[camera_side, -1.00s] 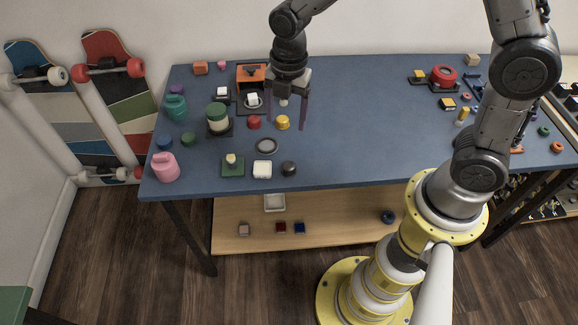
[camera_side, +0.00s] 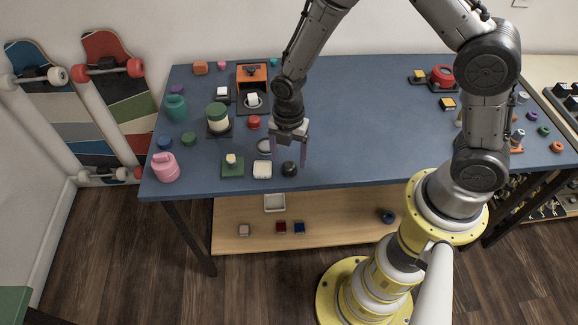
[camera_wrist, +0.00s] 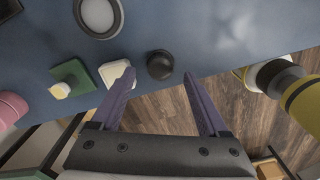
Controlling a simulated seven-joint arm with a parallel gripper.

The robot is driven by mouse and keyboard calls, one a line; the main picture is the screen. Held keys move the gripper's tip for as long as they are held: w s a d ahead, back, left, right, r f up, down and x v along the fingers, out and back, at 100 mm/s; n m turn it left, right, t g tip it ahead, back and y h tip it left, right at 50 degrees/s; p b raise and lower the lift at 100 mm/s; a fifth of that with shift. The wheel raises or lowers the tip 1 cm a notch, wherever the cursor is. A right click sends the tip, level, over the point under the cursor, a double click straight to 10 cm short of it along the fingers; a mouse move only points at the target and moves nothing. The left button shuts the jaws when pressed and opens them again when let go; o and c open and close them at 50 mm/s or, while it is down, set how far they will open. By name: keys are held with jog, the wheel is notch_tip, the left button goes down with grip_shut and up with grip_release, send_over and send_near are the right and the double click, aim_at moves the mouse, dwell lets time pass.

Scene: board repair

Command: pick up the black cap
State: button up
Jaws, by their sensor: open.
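The black cap (camera_side: 289,168) is a small round dark piece on the blue table near its front edge. It also shows in the wrist view (camera_wrist: 160,65), ahead of and between the fingertips. My gripper (camera_side: 289,158) is above the cap in the side view, its two purple fingers spread to either side. In the wrist view my gripper (camera_wrist: 160,78) is open and empty, and the cap stands apart from both fingers.
A white block (camera_side: 262,170) lies just left of the cap, close to the left finger in the wrist view. Beyond it is a green square base with a light knob (camera_side: 233,167). A grey ring (camera_wrist: 99,15) lies behind.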

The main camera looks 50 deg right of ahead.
aim_at(289, 168)
jog(key=shift+f, duration=1.4)
grip_shut()
